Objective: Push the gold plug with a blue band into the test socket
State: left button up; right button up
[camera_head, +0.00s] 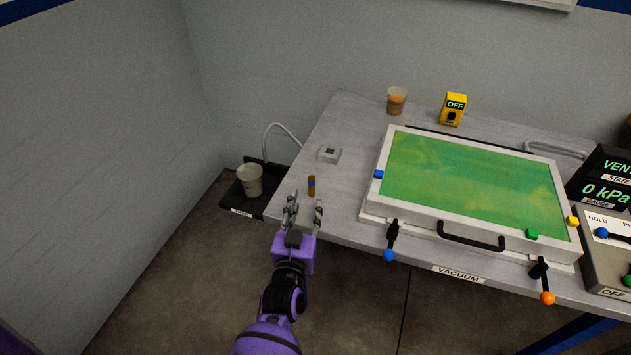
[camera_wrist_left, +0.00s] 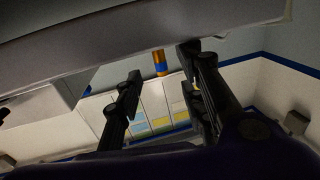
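The gold plug with a blue band (camera_head: 311,187) stands upright near the left front part of the table. My left gripper (camera_head: 305,202) is open and empty just in front of it, with its fingers pointing toward it. In the left wrist view the plug (camera_wrist_left: 160,63) shows between the two spread finger ends, and no contact is visible. The test socket is probably the small white block with a dark opening (camera_head: 330,153), farther back on the table behind the plug. My right gripper is not in view.
A framed green panel with a black handle (camera_head: 470,236) fills the table's middle. A cup (camera_head: 397,100) and yellow OFF box (camera_head: 453,108) stand behind it. A grey cup (camera_head: 250,179) sits on a dark side shelf (camera_head: 238,201) at left. Table around the plug is clear.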

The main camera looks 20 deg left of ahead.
aim_at(311, 186)
pick_arm(q)
jog(key=shift+w+r, duration=0.2)
jog(key=shift+w, duration=0.2)
jog(key=shift+w+r, duration=0.1)
jog(key=shift+w, duration=0.2)
jog(key=w, duration=0.4)
jog(key=shift+w+a, duration=0.35)
jog(key=shift+w, duration=0.25)
grip_shut()
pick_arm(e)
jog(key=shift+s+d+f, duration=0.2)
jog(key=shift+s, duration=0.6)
